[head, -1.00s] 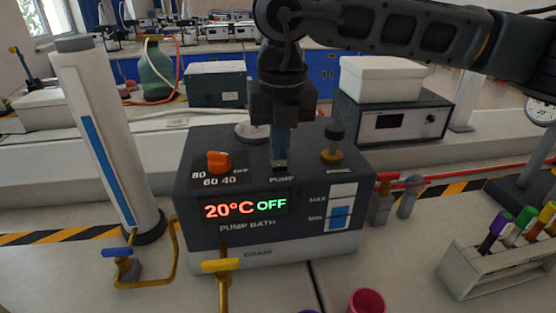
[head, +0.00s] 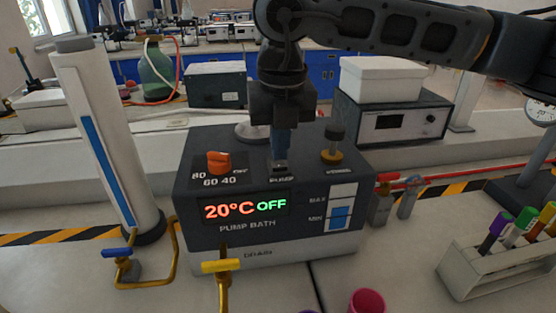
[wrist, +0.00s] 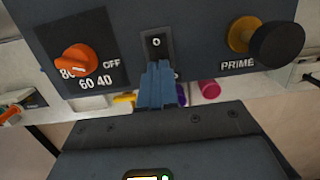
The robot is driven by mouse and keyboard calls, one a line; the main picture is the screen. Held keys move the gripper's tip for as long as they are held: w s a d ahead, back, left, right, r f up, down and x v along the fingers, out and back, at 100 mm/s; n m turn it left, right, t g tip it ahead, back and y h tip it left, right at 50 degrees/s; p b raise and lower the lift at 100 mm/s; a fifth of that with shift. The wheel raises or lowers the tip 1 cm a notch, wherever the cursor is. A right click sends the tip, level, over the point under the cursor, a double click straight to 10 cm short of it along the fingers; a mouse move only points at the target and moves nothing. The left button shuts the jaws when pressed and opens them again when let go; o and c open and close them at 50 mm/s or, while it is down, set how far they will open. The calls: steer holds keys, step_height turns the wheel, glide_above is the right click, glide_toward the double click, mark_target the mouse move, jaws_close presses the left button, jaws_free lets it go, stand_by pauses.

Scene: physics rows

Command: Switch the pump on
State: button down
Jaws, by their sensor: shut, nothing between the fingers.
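The dark pump bath (head: 212,236) stands on the bench, with its display (head: 246,207) reading 20°C and a green OFF. The pump switch (wrist: 157,44) is on the top face, above the PUMP label; in the wrist view its upper part with a small ring mark shows. My gripper (head: 280,158) is shut and empty, pointing down with its blue fingertips at the switch. The fingers (wrist: 157,80) hide the lower part of the switch, and I cannot tell whether they touch it.
An orange temperature knob (head: 219,163) is left of the switch, and a black-topped prime knob (head: 334,143) is right. A yellow-handled drain valve (head: 221,266) is in front. A test-tube rack (head: 490,262) stands at right, a white column (head: 108,145) at left.

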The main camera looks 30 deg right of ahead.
mark_target(279, 166)
steer(key=shift+f+b, duration=0.9)
stand_by(0.9)
steer(key=shift+r, duration=0.1)
steer(key=shift+r+p, duration=1.1)
steer(key=shift+r, duration=2.35)
